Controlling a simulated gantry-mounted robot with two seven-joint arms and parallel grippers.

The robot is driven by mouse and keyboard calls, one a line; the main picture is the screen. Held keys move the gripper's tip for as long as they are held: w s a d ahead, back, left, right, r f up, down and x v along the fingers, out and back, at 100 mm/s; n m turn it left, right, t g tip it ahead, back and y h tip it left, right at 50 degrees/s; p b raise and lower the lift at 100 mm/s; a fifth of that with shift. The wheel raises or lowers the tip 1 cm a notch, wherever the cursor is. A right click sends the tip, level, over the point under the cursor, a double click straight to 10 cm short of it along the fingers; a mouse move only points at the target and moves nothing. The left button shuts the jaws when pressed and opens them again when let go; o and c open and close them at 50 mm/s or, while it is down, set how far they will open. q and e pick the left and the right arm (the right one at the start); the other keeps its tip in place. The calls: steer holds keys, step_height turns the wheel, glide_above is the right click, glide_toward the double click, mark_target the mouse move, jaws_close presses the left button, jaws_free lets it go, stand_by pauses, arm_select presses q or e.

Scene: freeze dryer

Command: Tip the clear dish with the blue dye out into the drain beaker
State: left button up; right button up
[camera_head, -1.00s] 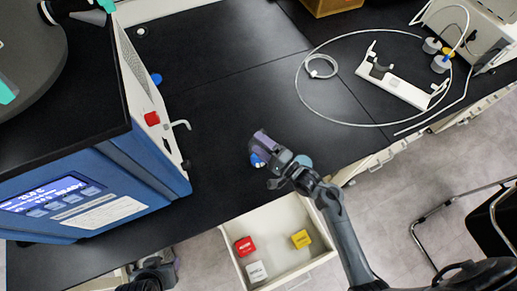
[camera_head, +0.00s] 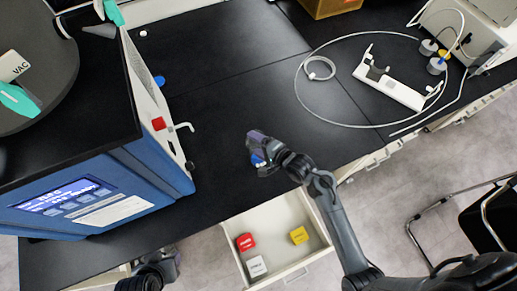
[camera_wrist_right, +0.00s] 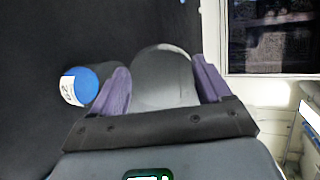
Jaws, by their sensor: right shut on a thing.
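My right gripper (camera_head: 256,144) is over the black bench near its front edge. In the right wrist view its purple fingers (camera_wrist_right: 160,72) are shut on a smooth, grey, see-through rounded thing (camera_wrist_right: 162,82), likely the clear dish. No blue dye can be made out in it. A blue round thing with a white marked label (camera_wrist_right: 82,86) is just left of the fingers; it also shows beside the gripper in the head view (camera_head: 257,160). I cannot tell whether it is the drain beaker. My left gripper (camera_head: 168,262) is partly visible low in the head view, its jaws unclear.
The blue freeze dryer (camera_head: 100,190) stands at the left with a tap (camera_head: 184,127) on its side. An open drawer (camera_head: 278,268) with small red, white and yellow boxes sits below the front edge. A white stand (camera_head: 400,92) and tubing lie at the back right.

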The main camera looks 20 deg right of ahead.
mark_target(247, 138)
steer(key=shift+w+a+r+g, duration=0.1)
steer(key=shift+w+r+g, duration=0.05)
steer(key=shift+g, duration=0.15)
steer(key=g+p, duration=0.1)
steer(key=p, duration=0.3)
steer(key=w+g+h+p, duration=0.1)
steer(key=g+p, duration=0.1)
steer(key=p, duration=0.2)
steer(key=shift+w+a+r+p, duration=0.15)
steer(key=shift+a+p, duration=0.15)
steer(key=shift+p, duration=0.1)
steer(key=shift+w+a+g+h+p, duration=0.3)
steer(key=shift+w+g+h+p, duration=0.25)
steer(key=shift+p, duration=0.55)
steer(key=shift+w+a+f+g+h, duration=0.35)
steer(key=shift+w+f+g, duration=0.3)
steer(key=shift+w+g, duration=0.1)
arm_select(q)
step_height(247, 138, up, 12)
step_height(247, 138, down, 12)
steer(key=b, duration=1.1)
steer(key=shift+d, duration=0.3)
arm_select(e)
steer(key=w+a+f+g+h, duration=0.2)
steer(key=w+f+g, duration=0.1)
steer(key=w+g, duration=0.2)
steer(key=shift+w+a+f+g+h, duration=0.3)
steer(key=shift+w+f+g+h, duration=0.1)
